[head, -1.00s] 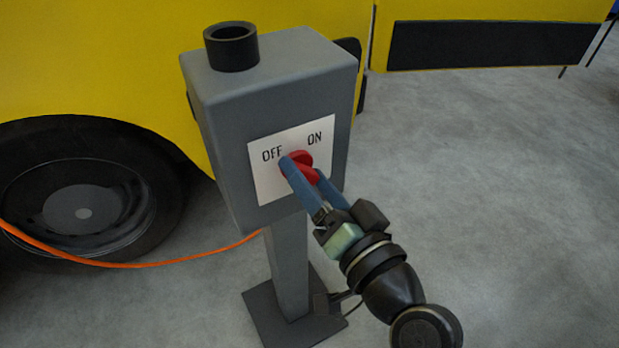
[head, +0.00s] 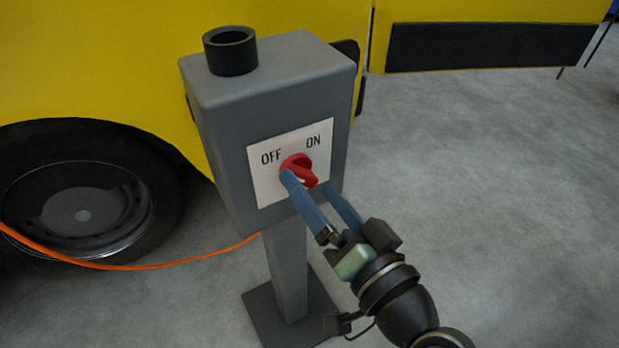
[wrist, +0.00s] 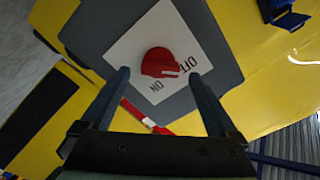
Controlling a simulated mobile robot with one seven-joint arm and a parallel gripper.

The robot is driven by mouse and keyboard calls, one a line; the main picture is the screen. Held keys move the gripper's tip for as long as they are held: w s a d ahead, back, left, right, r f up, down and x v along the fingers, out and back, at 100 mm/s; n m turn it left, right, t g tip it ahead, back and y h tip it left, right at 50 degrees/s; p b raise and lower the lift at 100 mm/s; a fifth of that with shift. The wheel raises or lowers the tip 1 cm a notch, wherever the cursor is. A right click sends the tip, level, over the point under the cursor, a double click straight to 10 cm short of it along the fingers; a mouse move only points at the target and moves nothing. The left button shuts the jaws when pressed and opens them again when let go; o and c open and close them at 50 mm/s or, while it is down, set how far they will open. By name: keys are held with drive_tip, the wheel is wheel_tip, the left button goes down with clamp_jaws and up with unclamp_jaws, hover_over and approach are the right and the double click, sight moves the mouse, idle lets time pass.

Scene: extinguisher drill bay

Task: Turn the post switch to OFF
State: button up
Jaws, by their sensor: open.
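The post switch is a red knob (head: 296,162) on a white plate (head: 265,187) marked OFF at left and ON at right. The plate is on the front of a grey box (head: 225,120) on a post. My gripper (head: 308,182) is open and empty in front of the knob, its blue fingers apart. The left finger overlaps the knob's lower left in the head view. In the wrist view the knob (wrist: 158,60) lies beyond and between the fingertips, clear of both. A white mark shows on the knob; I cannot tell exactly which label it points at.
A black open cylinder (head: 230,52) stands on the box. A yellow vehicle (head: 100,60) with a black wheel (head: 90,215) is close behind. An orange cable (head: 150,264) runs to the post's left. Bare grey floor (head: 480,190) lies at right.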

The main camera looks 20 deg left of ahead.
drive_tip(key=p+v, duration=0.1)
drive_tip(key=v, duration=0.9)
drive_tip(key=shift+s+d, duration=0.2)
drive_tip(key=shift+d, duration=0.05)
